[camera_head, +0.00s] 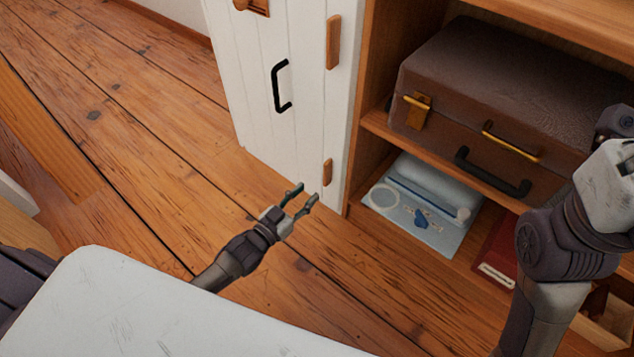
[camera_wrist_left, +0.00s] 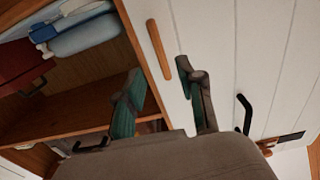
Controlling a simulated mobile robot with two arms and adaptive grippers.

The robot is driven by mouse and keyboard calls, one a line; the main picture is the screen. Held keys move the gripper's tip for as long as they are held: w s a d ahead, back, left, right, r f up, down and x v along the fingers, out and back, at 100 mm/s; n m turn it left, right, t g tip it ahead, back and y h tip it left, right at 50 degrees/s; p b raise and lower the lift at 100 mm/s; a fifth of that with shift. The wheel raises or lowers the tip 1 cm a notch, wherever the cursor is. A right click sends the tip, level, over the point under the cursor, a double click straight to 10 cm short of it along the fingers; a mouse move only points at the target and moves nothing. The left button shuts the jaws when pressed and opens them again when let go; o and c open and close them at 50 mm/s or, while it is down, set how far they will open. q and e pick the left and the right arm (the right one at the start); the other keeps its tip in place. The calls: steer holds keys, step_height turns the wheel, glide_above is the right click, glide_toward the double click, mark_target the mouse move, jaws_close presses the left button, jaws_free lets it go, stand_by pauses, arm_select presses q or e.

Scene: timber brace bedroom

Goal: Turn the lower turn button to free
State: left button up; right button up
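The lower turn button (camera_head: 327,172) is a small wooden bar, standing upright low on the white cabinet front near its right edge. An upright wooden bar, apparently this button (camera_wrist_left: 158,52), also shows in the left wrist view, beyond the fingers. A longer upper turn button (camera_head: 333,42) stands upright above it. My left gripper (camera_head: 303,197) is open and empty, just below and left of the lower button in the head view. Its two fingers (camera_wrist_left: 162,98) are spread apart in the left wrist view. My right arm shows at the right, but its fingers are out of view.
The white door (camera_head: 255,90) has a black handle (camera_head: 281,86). A white surface (camera_head: 150,310) fills the lower left. Wooden floor is clear before the door.

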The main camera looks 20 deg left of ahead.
arm_select(q)
steer(key=v, duration=0.4)
stand_by(0.4)
